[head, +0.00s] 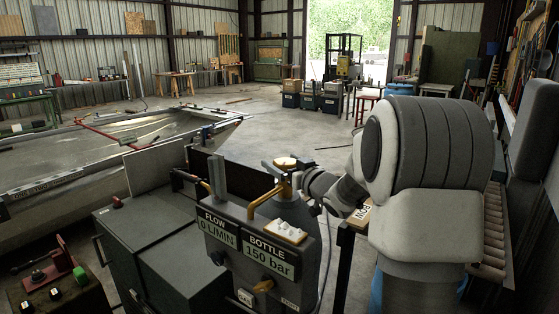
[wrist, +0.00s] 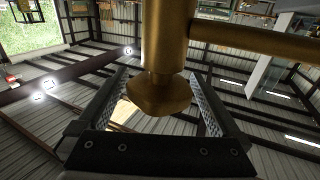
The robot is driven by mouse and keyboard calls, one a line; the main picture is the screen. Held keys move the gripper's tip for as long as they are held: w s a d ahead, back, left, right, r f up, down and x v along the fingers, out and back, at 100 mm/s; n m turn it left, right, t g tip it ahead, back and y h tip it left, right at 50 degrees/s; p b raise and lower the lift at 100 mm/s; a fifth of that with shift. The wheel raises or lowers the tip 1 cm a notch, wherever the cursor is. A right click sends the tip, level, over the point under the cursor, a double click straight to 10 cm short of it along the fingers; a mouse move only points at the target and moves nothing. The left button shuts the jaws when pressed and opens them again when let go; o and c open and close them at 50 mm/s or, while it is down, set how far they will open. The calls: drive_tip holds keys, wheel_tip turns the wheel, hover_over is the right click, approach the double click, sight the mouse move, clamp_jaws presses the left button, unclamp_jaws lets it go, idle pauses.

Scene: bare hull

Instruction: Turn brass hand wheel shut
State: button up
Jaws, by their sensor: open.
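The brass hand wheel (head: 286,161) sits on top of the brass valve above the grey gauge housing. In the wrist view the wheel (wrist: 158,95) shows as a faceted brass knob at the end of a thick brass stem (wrist: 168,35). My gripper (head: 283,169) is at the wheel, reaching in from the right. In the wrist view my gripper (wrist: 158,92) is open, with one finger on each side of the wheel and visible gaps between. The housing's displays read FLOW 0 L/MIN (head: 218,237) and BOTTLE 150 bar (head: 268,257).
A brass pipe (head: 262,200) bends down from the valve; it leaves the stem sideways in the wrist view. A small board with white pieces (head: 285,231) lies on the housing. A dark cabinet (head: 160,255) stands left.

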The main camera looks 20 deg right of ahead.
drive_tip(key=shift+x, duration=1.05)
drive_tip(key=c, duration=1.2)
drive_tip(key=shift+o, duration=0.2)
drive_tip(key=shift+b, duration=0.35)
